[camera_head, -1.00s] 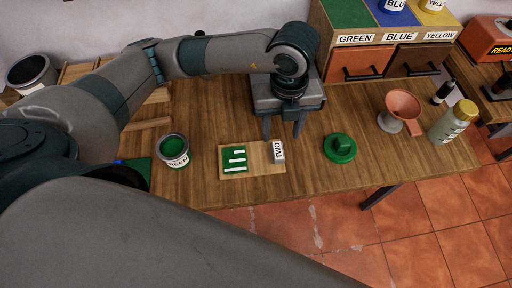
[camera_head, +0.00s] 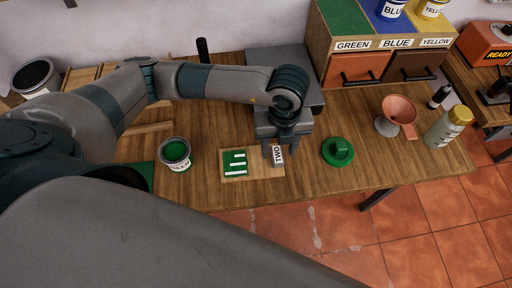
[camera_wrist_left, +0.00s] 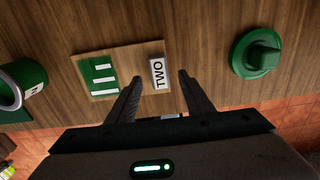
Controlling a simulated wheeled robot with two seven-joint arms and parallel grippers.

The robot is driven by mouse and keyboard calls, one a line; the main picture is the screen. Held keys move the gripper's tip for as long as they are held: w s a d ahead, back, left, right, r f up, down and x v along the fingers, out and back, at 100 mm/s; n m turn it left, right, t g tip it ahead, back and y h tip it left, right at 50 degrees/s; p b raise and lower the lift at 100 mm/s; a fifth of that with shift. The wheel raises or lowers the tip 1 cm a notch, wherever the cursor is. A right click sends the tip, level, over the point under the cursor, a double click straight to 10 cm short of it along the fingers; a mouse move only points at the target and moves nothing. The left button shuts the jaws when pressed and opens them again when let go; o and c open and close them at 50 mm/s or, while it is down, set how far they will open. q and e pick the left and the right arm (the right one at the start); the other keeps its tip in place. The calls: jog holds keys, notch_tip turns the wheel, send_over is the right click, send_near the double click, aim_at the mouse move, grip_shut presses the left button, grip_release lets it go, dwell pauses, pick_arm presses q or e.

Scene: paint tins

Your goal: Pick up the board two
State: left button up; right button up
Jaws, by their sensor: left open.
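The board two (camera_head: 256,163) is a small wooden board lying on the table, with a green patch with white bars on its left and a grey block labelled TWO (camera_head: 279,156) at its right end. In the left wrist view the board (camera_wrist_left: 133,57) lies beyond my fingers, and the TWO block (camera_wrist_left: 158,74) shows between them. My left gripper (camera_head: 273,160) is open, its fingers low at the board's right end; it also shows in the left wrist view (camera_wrist_left: 160,88). I cannot tell whether the fingers touch the block. My right gripper is not in view.
An open green paint tin (camera_head: 175,154) stands left of the board, and a green lid with a knob (camera_head: 338,151) lies to its right. A funnel (camera_head: 398,117) and a yellow-capped bottle (camera_head: 449,127) stand further right. The drawer cabinet (camera_head: 385,62) is behind.

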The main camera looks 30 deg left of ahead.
pick_arm(q)
notch_tip(320, 180, down, 2)
jog(key=shift+f, duration=0.4)
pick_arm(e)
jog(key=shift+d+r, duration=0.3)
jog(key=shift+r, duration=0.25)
pick_arm(q)
jog(key=shift+c, duration=0.4)
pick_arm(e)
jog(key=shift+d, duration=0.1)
pick_arm(q)
grip_shut()
jog(key=shift+r, duration=0.2)
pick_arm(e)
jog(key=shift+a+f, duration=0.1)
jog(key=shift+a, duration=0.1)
